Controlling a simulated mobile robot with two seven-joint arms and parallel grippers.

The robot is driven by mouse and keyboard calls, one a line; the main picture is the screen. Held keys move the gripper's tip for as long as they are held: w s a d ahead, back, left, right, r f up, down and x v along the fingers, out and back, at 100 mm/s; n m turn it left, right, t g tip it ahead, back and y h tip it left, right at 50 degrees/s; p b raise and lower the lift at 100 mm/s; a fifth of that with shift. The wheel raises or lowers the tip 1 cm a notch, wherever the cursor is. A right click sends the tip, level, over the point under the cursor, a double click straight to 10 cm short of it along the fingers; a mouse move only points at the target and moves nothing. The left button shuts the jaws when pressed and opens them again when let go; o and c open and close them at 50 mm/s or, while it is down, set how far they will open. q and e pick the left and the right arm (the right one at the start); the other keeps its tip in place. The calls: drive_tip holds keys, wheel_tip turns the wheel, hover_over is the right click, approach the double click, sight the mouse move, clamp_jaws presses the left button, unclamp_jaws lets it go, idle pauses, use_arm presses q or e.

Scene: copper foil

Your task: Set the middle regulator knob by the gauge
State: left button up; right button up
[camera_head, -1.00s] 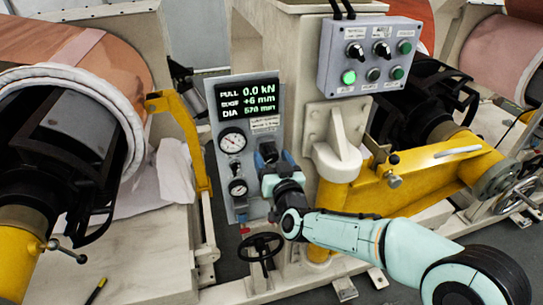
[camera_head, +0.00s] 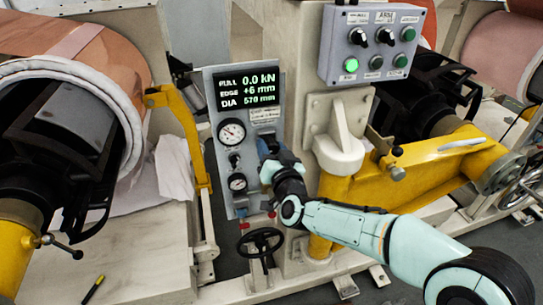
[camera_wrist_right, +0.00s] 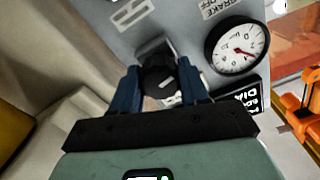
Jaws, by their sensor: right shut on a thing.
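The grey regulator panel (camera_head: 212,110) stands upright left of centre in the head view. Its display (camera_head: 247,90) reads PULL 0.0 kN, EDGE +6 mm, DIA 570 mm. A larger round gauge (camera_head: 231,132) sits below the display. My right gripper (camera_head: 268,148) is at the panel's right side. In the right wrist view, its blue fingers (camera_wrist_right: 158,88) are shut on a dark knob (camera_wrist_right: 158,74), one finger on each side. In the head view the gripper mostly hides this knob. A gauge with a red needle (camera_wrist_right: 236,47) shows beside it. My left gripper is out of view.
A smaller gauge (camera_head: 237,182) and a small dark knob (camera_head: 234,159) are on the panel. A black handwheel (camera_head: 260,242) is below. A switch box (camera_head: 375,45) hangs above right. A yellow bracket (camera_head: 180,125) stands left, and a yellow beam (camera_head: 430,168) lies right.

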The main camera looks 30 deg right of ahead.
drive_tip(key=shift+f+m+b, duration=0.25)
drive_tip(key=shift+m+b, duration=0.25)
drive_tip(key=shift+m, duration=0.1)
drive_tip(key=shift+r+m+b, duration=0.15)
drive_tip(key=shift+m+b, duration=0.45)
drive_tip(key=shift+m, duration=0.3)
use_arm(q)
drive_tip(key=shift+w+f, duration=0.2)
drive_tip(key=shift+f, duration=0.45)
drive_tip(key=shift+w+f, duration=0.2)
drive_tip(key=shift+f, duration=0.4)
use_arm(e)
drive_tip(key=o, duration=1)
drive_tip(key=shift+r, duration=0.1)
drive_tip(key=shift+o, duration=0.2)
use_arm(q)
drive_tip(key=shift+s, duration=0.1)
use_arm(e)
drive_tip(key=v, duration=1.3)
drive_tip(key=shift+s, duration=0.25)
